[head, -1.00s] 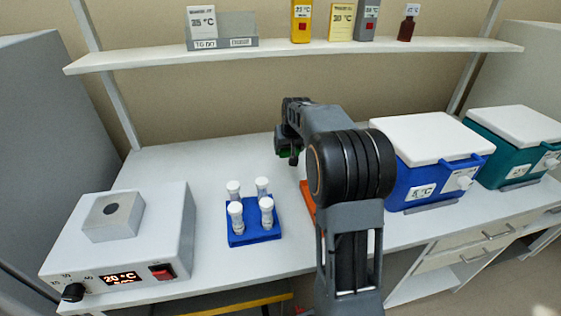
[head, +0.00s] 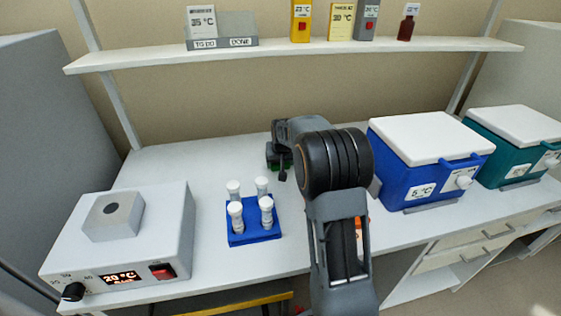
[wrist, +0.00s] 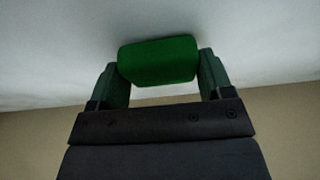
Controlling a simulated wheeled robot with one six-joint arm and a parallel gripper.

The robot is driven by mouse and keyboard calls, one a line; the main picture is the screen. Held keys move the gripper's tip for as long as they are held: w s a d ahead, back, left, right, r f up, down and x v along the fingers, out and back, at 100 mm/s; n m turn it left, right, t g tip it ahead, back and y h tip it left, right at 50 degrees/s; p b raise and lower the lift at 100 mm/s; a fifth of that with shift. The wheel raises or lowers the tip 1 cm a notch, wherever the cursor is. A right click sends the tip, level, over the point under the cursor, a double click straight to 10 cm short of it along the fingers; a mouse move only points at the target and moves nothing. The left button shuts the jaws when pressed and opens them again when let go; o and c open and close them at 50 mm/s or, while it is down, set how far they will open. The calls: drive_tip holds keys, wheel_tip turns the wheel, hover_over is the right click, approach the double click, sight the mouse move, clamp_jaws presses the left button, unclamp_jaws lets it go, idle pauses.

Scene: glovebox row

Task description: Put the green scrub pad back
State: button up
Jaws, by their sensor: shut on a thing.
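The green scrub pad (wrist: 158,62) is a rounded green block in the wrist view. It sits between the two fingers of my gripper (wrist: 158,72), which is shut on it. In the head view my gripper (head: 279,160) is over the back middle of the white bench, and only a little green of the pad shows at its lower end. My arm hides part of the bench behind it. I cannot tell whether the pad touches the bench top.
A blue rack (head: 254,228) with several white-capped tubes stands front left of my gripper. A heater block (head: 125,240) is at left. A blue cooler (head: 425,165) and a teal cooler (head: 512,150) stand at right. An orange thing (head: 360,232) is partly hidden by my arm. A shelf (head: 290,52) runs above.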

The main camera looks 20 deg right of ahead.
drive_tip(key=shift+f, duration=0.2)
drive_tip(key=o, duration=0.9)
drive_tip(key=shift+r, duration=0.1)
drive_tip(key=shift+r, duration=0.25)
drive_tip(key=d+v, duration=0.1)
drive_tip(key=v, duration=1)
drive_tip(key=shift+s+a+r, duration=0.2)
drive_tip(key=shift+a+r, duration=0.1)
drive_tip(key=shift+a, duration=0.2)
drive_tip(key=shift+s+a, duration=0.1)
